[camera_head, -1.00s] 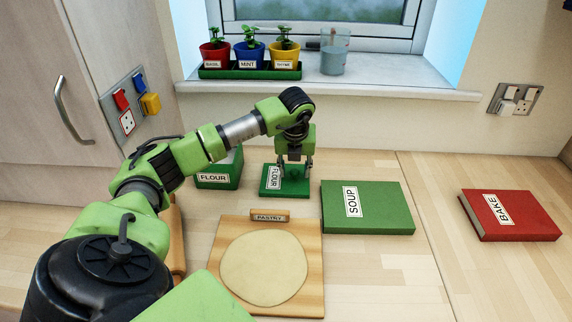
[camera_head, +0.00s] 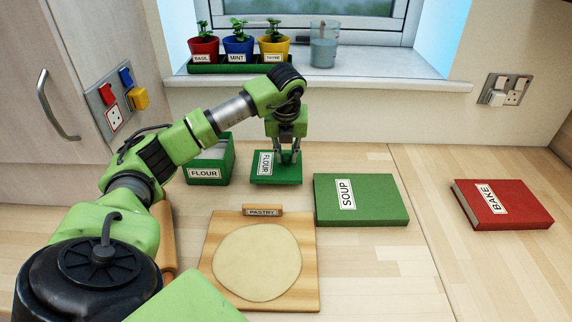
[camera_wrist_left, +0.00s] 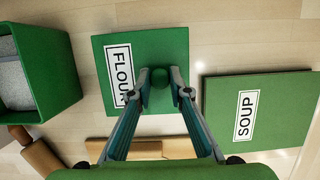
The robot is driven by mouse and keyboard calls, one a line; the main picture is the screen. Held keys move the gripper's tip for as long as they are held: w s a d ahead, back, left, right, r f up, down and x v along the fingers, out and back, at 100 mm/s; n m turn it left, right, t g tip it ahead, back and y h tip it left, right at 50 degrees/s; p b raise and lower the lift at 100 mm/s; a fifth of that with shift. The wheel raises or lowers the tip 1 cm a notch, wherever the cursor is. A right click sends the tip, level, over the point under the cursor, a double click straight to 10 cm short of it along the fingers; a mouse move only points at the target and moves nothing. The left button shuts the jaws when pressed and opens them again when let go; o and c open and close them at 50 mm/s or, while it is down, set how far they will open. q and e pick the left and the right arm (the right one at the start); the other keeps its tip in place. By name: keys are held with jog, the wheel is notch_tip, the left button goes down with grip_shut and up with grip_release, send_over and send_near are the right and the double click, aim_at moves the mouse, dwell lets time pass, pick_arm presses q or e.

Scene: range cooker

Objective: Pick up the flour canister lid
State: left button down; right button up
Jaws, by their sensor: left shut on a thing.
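The flour canister lid (camera_head: 284,179) is a flat green square with a "FLOUR" label and a small round knob. It is level, seemingly just above the worktop, right of the canister. It also shows in the left wrist view (camera_wrist_left: 165,45). My left gripper (camera_head: 287,157) points down over the lid, its fingers shut on the knob. In the left wrist view my left gripper's fingertips (camera_wrist_left: 163,92) meet the knob area and partly hide the label. The open green flour canister (camera_head: 205,173) stands to the left. My right gripper is not in view.
The green SOUP book (camera_head: 385,198) lies close to the right of the lid. The pastry board (camera_head: 225,285) with dough is in front. A red BAKE book (camera_head: 520,205) lies far right. Herb pots and a glass jug (camera_head: 324,45) stand on the windowsill behind.

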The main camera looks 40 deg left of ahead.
pick_arm(q)
jog(key=s+r, duration=0.1)
jog(key=s+r+b, duration=0.1)
jog(key=s+r, duration=0.2)
jog(key=r, duration=0.1)
jog(key=shift+s+d+r+b, duration=0.25)
jog(key=shift+s+d+b, duration=0.05)
jog(key=shift+s, duration=0.05)
jog(key=s+d+r+b, duration=0.15)
jog(key=s+r, duration=0.25)
jog(key=s, duration=0.5)
jog(key=w+a+r+n+g+y+p, duration=0.1)
jog(key=w+a+r+n+p, duration=0.2)
jog(key=a+n+p, duration=0.15)
jog(key=w+a+r+n+g+p, duration=0.1)
jog(key=w+a+r+n+p, duration=0.2)
jog(key=a+p, duration=0.2)
jog(key=s+a+f+n+g+p, duration=0.2)
jog(key=a+n+p, duration=0.8)
jog(key=a+p, duration=0.2)
jog(key=shift+s+a+g+h, duration=0.3)
jog(key=shift+s+a+g, duration=0.05)
jog(key=shift+a+g, duration=0.1)
jog(key=shift+n, duration=0.25)
jog(key=shift+p, duration=0.35)
